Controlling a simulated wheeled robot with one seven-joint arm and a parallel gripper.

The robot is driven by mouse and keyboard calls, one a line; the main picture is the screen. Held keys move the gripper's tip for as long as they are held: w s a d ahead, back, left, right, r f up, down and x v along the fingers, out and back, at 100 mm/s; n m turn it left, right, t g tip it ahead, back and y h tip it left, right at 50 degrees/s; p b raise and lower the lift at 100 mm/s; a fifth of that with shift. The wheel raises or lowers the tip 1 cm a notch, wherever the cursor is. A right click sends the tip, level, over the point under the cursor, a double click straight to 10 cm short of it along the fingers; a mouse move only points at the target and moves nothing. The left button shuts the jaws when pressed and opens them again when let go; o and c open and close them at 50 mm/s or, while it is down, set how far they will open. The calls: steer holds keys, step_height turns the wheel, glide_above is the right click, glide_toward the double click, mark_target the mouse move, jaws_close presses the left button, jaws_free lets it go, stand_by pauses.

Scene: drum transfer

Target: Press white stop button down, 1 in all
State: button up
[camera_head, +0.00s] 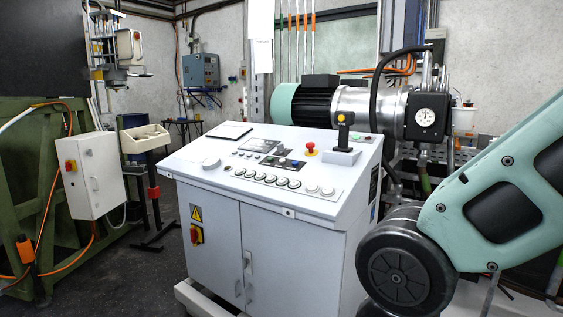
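A white control console (200,168) stands in the middle of the view with a sloped top panel. Near its front edge is a row of round buttons with pale rims (267,178). At the right end of that row are two plain white round buttons (312,188) and (327,191). Labels are too small to read, so I cannot tell which white button is the stop button or whether any is pressed. My arm, mint green and black, fills the right side, beside the console. My gripper is out of view.
A red mushroom button (311,149) and an upright black joystick (343,130) rise from the panel's back right. A motor (312,105) stands behind. A white switch box (94,176) is at left.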

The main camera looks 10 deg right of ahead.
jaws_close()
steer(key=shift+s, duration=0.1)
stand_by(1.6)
